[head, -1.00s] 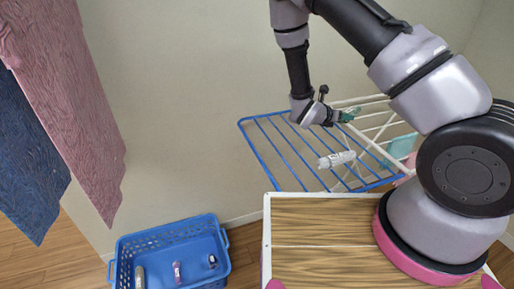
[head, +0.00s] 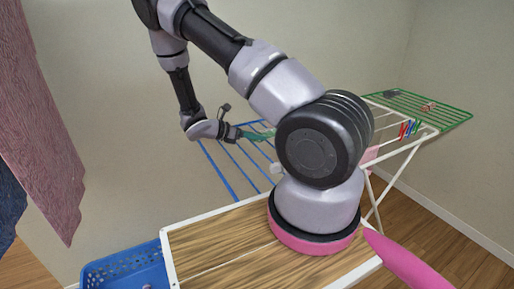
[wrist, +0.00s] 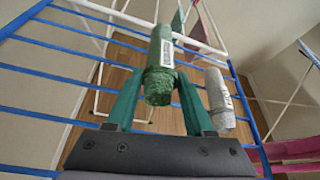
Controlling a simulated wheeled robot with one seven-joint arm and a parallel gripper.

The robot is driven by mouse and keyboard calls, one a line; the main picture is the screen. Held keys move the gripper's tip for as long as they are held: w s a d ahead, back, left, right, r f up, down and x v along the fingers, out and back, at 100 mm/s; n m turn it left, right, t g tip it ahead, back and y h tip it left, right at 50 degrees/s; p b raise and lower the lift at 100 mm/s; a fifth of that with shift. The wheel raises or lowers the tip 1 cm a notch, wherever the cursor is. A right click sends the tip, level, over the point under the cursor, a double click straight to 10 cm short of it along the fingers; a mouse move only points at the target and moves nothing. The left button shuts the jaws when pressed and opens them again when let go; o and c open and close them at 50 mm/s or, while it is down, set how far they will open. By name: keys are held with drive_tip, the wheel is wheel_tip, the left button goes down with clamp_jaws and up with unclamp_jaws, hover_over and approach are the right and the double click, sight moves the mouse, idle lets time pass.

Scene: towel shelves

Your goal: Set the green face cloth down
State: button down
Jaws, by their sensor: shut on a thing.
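The green face cloth (wrist: 161,62) is a rolled cylinder with a pale label. My gripper (wrist: 158,88) is shut on it, one green finger on each side of the roll. In the head view the gripper (head: 238,135) is over the blue wire rack (head: 220,171), with the green cloth (head: 262,135) at its tip, partly hidden by my arm. In the wrist view the blue rack's bars (wrist: 45,105) lie below the cloth. I cannot tell whether the cloth touches the bars.
A grey-white rolled cloth (wrist: 219,98) with a label lies on the rack, right of my gripper. White frame legs (head: 399,181) and a green rack wing (head: 428,109) stand at the right. A blue basket (head: 125,272) is at lower left, hanging towels (head: 50,140) at far left.

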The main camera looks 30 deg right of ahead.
sight(256, 153)
drive_tip(key=shift+d+f, duration=0.1)
drive_tip(key=shift+f, duration=2.1)
drive_tip(key=shift+f, duration=0.1)
drive_tip(key=shift+f, duration=0.1)
drive_tip(key=shift+c, duration=1.4)
unclamp_jaws()
